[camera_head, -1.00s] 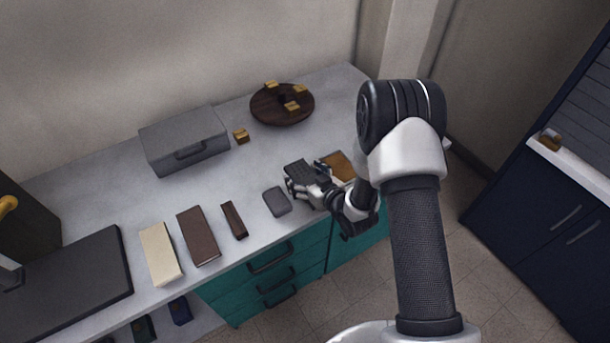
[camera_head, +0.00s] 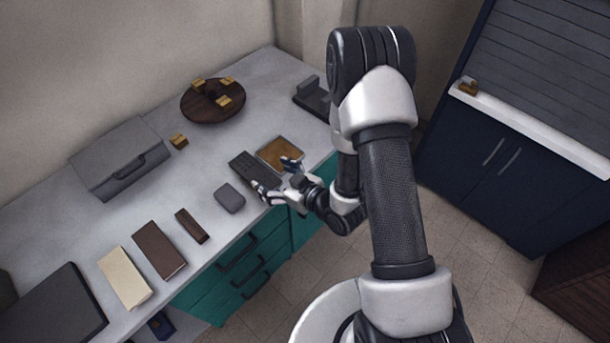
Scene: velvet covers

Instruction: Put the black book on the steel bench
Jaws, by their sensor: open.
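A black, flat slab (camera_head: 252,168), which I take to be the black book, appears to lie on the grey top of the bench (camera_head: 130,215) with teal drawers. I take this grey top to be the steel bench. My gripper (camera_head: 279,178) is open at the slab's near right end, one finger by its front corner and the other near the orange-brown square tray. The jaws are not closed on the slab. Whether a finger touches it is too small to tell.
A grey rounded pad (camera_head: 229,197), a small dark brown block (camera_head: 192,226), a brown book (camera_head: 160,250) and a cream book (camera_head: 124,277) lie to the left. The orange-brown tray (camera_head: 281,152) is close behind my gripper. A grey case (camera_head: 120,158) and round wooden board (camera_head: 213,101) stand farther back.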

